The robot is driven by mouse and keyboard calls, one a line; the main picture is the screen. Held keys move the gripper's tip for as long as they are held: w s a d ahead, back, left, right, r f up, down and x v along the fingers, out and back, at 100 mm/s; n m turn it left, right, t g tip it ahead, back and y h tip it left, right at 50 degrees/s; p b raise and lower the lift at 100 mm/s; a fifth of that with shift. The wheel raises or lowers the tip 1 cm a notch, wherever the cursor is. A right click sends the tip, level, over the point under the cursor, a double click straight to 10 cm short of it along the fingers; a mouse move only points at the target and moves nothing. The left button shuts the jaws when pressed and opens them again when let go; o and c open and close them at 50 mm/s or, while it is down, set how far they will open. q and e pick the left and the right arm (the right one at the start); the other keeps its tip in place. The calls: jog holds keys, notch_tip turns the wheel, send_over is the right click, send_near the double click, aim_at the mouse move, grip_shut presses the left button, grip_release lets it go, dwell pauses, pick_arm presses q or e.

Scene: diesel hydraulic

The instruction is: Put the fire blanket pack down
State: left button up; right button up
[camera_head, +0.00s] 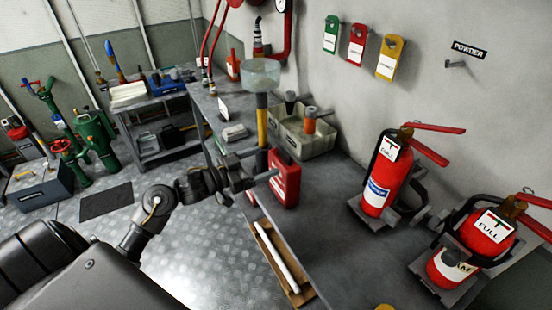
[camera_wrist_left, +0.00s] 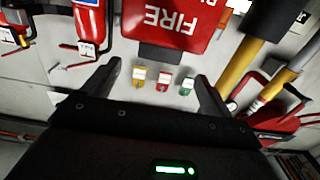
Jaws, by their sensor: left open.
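The fire blanket pack (camera_head: 287,184) is a red, upright pack on the grey bench, near its front edge. It fills the top middle of the left wrist view (camera_wrist_left: 165,22), upside down, with "FIRE" in white letters. My left gripper (camera_head: 262,170) is at the pack's left side in the head view. In the left wrist view, its jaws (camera_wrist_left: 158,76) are open with a gap between them, and the pack is just beyond the fingertips. Whether a finger touches the pack cannot be told. My right gripper is not in view.
A grey bin (camera_head: 318,143) is behind the pack. Two fire extinguishers (camera_head: 383,185) (camera_head: 477,245) stand in brackets at right. The bench between pack and extinguishers is clear.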

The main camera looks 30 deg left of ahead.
pick_arm(q)
jog(key=shift+v, duration=2.1)
